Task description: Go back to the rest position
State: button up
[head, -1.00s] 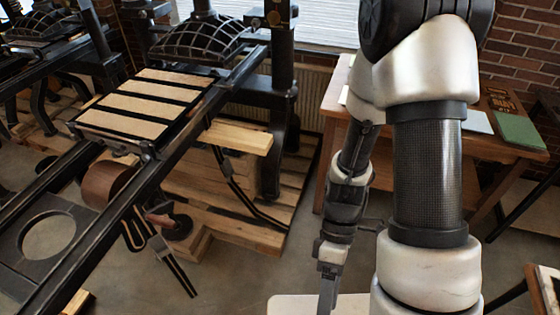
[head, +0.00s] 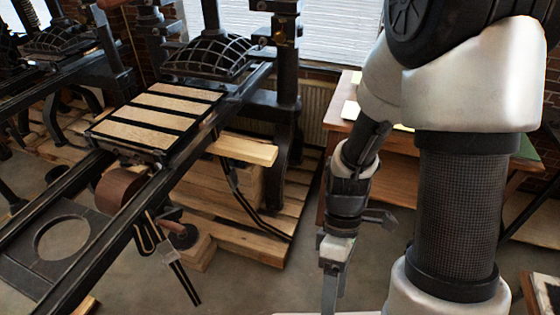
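My gripper (head: 331,288) hangs at the lower middle of the head view, pointing down, at the end of my arm. It shows edge-on, so I cannot tell whether its fingers are open or shut. I see nothing held in it. My white and black arm fills the right part of the view, bent, with its large upper links close to the camera. A black hand press (head: 62,228) stands at the left, apart from the gripper, with a slatted bed (head: 157,117) on its rails.
The press rests on a wooden pallet (head: 262,243). A wooden table (head: 398,170) stands behind my arm, partly hidden by it. A pale surface edge (head: 300,314) shows at the bottom under my gripper. Grey floor (head: 235,287) is open between the press and my gripper.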

jog(key=w+d+r+m+t, duration=0.1)
jog(key=w+r+m+t, duration=0.2)
jog(key=r, duration=1)
jog(key=w+d+r+m+t, duration=0.2)
jog(key=r+m+t, duration=0.7)
jog(key=r, duration=0.3)
jog(key=shift+w+r+m, duration=0.35)
jog(key=shift+w+m, duration=0.05)
jog(key=shift+m, duration=0.1)
jog(key=shift+c, duration=0.4)
